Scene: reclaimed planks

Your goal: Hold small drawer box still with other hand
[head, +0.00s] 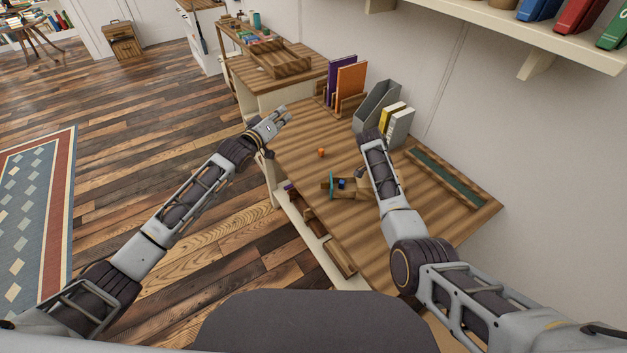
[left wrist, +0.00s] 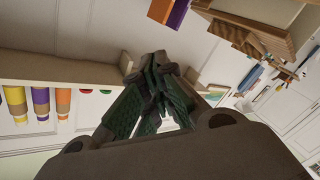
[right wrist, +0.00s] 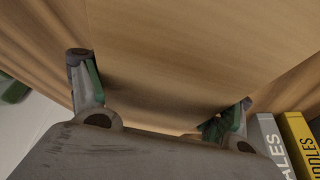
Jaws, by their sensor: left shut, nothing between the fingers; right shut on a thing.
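The small drawer box (head: 352,188) is wooden, on the desk, with its drawer pulled out to the left. The drawer has a teal front (head: 331,182) and a blue thing (head: 341,184) inside. My right arm crosses in front of the box and hides part of it. In the right wrist view my right gripper (right wrist: 160,82) has its fingers either side of a broad wooden body, seemingly the box, and is shut on it. My left gripper (head: 280,115) is shut and empty by the desk's left edge, apart from the box; its fingers meet in the left wrist view (left wrist: 155,80).
A small orange object (head: 321,152) lies on the desk (head: 300,140) left of the box. Behind stand purple and orange books (head: 350,80), a grey file holder (head: 377,105) and yellow and grey books (head: 398,124). A green-lined tray (head: 447,176) lies right. A shelf overhangs.

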